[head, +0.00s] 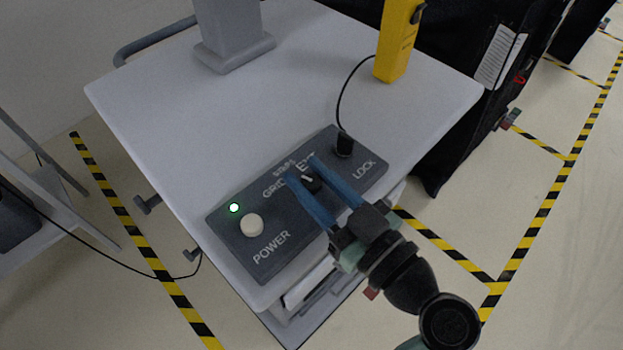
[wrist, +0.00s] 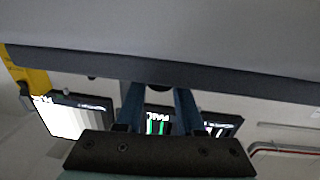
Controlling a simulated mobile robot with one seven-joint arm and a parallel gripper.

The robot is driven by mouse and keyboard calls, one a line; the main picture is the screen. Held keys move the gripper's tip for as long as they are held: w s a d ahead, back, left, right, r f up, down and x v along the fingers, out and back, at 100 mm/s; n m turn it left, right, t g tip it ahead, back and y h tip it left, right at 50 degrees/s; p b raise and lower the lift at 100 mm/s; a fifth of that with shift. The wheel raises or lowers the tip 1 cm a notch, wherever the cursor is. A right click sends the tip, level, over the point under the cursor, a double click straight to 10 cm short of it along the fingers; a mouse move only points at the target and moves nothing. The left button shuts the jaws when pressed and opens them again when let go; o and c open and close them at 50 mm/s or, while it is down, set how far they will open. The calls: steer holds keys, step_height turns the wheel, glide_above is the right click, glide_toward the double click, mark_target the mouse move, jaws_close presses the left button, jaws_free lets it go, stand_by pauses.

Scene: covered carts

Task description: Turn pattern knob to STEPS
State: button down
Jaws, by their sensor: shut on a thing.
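The dark control box (head: 330,222) lies on the white cart top. Its pattern knob (head: 312,186) is small and black with a pale pointer mark, and sits near the printed labels GRID, EXT and a smaller one between them that looks like STEPS. The mark points toward the upper left, roughly at the labels; I cannot tell exactly which. My gripper (head: 303,174) has its blue fingers on either side of the knob, shut on it. In the wrist view, my gripper (wrist: 158,92) reaches the box edge, and a dark bit of the knob (wrist: 160,87) shows between the fingers.
A round pale POWER button (head: 252,225) and a lit green lamp (head: 234,208) are at the box's left. A black plug-like part (head: 344,146) with a cable stands near LOCK. A yellow device (head: 398,40) and a grey post (head: 232,45) stand behind. Lit screens (wrist: 75,115) show in the wrist view.

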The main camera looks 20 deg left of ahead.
steer(key=m+t, duration=0.1)
steer(key=t+h+b, duration=0.1)
steer(key=shift+s+f+m+t, duration=0.1)
steer(key=shift+f+m+t, duration=0.2)
steer(key=shift+m, duration=0.1)
steer(key=shift+r+m+t+h+b, duration=0.25)
steer(key=shift+m+t+h+b, duration=0.2)
steer(key=shift+m+t+h, duration=0.4)
steer(key=c, duration=0.5)
jaws_free()
steer(key=shift+d, duration=0.1)
steer(key=b+v, duration=0.2)
steer(key=v, duration=1)
steer(key=shift+s+d+r, duration=0.1)
steer(key=shift+s+d, duration=0.15)
steer(key=shift+s, duration=0.05)
